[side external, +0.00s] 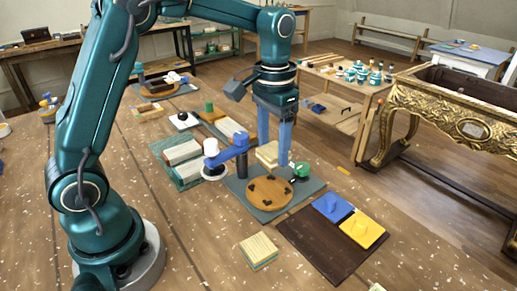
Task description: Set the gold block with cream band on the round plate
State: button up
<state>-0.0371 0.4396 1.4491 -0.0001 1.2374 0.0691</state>
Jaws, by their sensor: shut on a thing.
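My gripper (274,157) points down with its two blue fingers shut on a gold and cream block (267,154). The fingers partly hide the block. It is just behind the round plate in the picture; whether it touches anything below is not clear. The round plate (261,201) is wooden, with several dark marks on top, and lies on a grey-blue mat (239,190). No block stands on its visible top.
A similar yellowish block (258,250) sits on the table in front. A blue clamp-like fixture (227,153) stands left of the plate and a green round piece (300,169) at its right. A dark board (315,250) holds blue (332,207) and yellow (361,229) tiles.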

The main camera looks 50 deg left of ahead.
jog(key=shift+w+a+f, duration=0.1)
jog(key=shift+a+f, duration=0.35)
jog(key=shift+a, duration=0.05)
jog(key=shift+f, duration=3.65)
jog(key=shift+f, duration=0.2)
jog(key=o, duration=1.4)
jog(key=shift+o, duration=0.2)
jog(key=shift+r, duration=2.55)
jog(key=shift+d, duration=0.1)
